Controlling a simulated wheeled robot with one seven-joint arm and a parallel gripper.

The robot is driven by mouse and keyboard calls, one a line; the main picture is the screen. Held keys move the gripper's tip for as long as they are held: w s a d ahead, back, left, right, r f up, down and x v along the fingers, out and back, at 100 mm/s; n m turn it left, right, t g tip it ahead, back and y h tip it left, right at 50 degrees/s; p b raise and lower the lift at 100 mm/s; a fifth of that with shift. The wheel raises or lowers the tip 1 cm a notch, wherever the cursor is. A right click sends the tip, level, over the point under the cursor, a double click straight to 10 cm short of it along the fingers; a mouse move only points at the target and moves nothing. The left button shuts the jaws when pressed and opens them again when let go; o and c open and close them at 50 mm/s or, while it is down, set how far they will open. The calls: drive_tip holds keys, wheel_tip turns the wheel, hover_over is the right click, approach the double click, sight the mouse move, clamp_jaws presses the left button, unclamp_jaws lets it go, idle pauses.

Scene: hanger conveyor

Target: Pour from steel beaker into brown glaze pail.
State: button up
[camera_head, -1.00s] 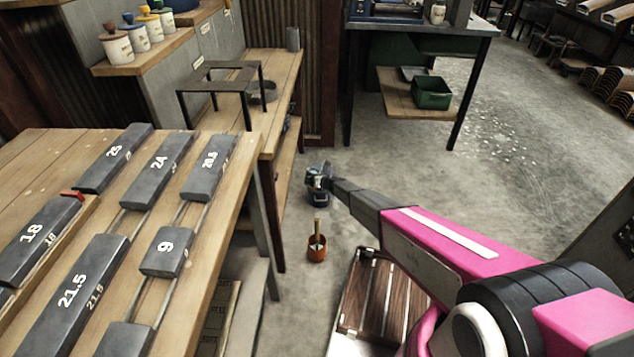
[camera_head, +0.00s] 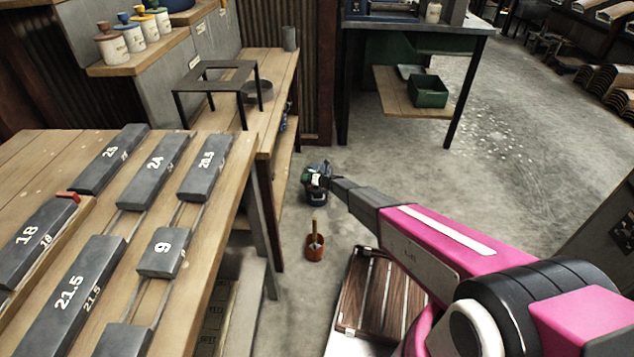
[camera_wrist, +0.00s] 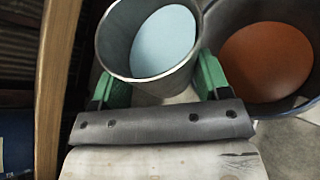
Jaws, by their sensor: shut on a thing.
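The steel beaker (camera_wrist: 112,38) is between the green fingers of my gripper (camera_wrist: 152,88) in the wrist view, with its mouth facing the camera. It holds a pale blue liquid, and none is seen passing over its rim. The brown glaze pail (camera_wrist: 226,24) is close beside it on the right, a dark round pail with orange-brown glaze inside. In the head view my gripper (camera_head: 318,180) is small and dark, right over or beside the dark pail (camera_head: 314,197) on the floor. It partly hides the pail, and the beaker is hard to make out there.
A small orange pot (camera_head: 315,250) with an upright wooden handle stands on the floor nearer the camera. A slatted wooden crate (camera_head: 365,295) lies below my arm. The wooden bench (camera_head: 275,95) is left of the pail; open floor lies to the right.

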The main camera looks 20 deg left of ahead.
drive_tip(key=shift+s+r+m, duration=0.1)
drive_tip(key=shift+r+m, duration=0.05)
drive_tip(key=shift+m, duration=0.25)
drive_tip(key=shift+g, duration=0.3)
drive_tip(key=shift+a+m+y, duration=0.1)
drive_tip(key=shift+m+y, duration=0.3)
drive_tip(key=shift+r+m+g, duration=0.1)
drive_tip(key=shift+m+g, duration=0.3)
drive_tip(key=shift+m+y, duration=0.4)
drive_tip(key=shift+m, duration=0.1)
idle(0.5)
